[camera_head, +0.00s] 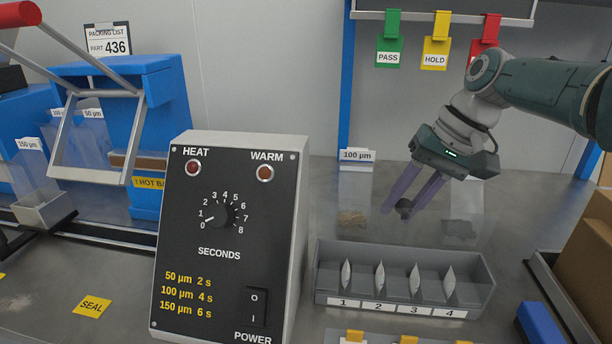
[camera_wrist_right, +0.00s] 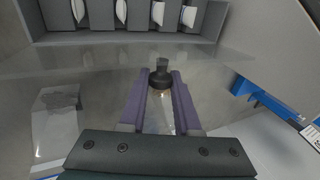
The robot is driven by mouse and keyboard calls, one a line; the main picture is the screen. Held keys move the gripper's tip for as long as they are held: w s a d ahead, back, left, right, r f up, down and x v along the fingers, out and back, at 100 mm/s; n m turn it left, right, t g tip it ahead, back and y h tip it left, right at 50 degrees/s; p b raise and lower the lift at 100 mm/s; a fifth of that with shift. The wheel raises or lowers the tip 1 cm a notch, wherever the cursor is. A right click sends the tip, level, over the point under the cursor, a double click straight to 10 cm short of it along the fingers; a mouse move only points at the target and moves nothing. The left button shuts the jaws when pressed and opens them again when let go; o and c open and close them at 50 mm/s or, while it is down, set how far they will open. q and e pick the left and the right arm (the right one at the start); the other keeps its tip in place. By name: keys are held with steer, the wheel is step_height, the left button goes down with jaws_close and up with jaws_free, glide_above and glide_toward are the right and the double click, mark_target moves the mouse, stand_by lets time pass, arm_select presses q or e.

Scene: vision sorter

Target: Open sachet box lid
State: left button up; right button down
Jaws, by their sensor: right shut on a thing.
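The sachet box (camera_head: 400,298) is a grey tray with slots numbered 1 to 4, each with a pale sachet standing in it. It also shows at the top of the right wrist view (camera_wrist_right: 105,42). My right gripper (camera_head: 404,207) is behind and above the box, its purple fingers pointing down. It is shut on a small dark knob (camera_wrist_right: 160,79), seen between the fingertips in the right wrist view. A faint clear sheet shows around the knob; its edges and its join to the box are hard to make out. My left gripper is not in view.
A heat sealer control box (camera_head: 230,240) stands left of the sachet box. Clear bags (camera_head: 463,215) lie behind, by a 100 µm label (camera_head: 357,156). Brown cartons (camera_head: 590,250) and a blue block (camera_head: 540,322) are at right. PASS, HOLD and red tags hang above.

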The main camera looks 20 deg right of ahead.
steer(key=shift+f, duration=0.1)
stand_by(0.4)
steer(key=c, duration=0.6)
jaws_free()
steer(key=p+v, duration=0.5)
steer(key=v, duration=0.5)
steer(key=shift+w, duration=0.15)
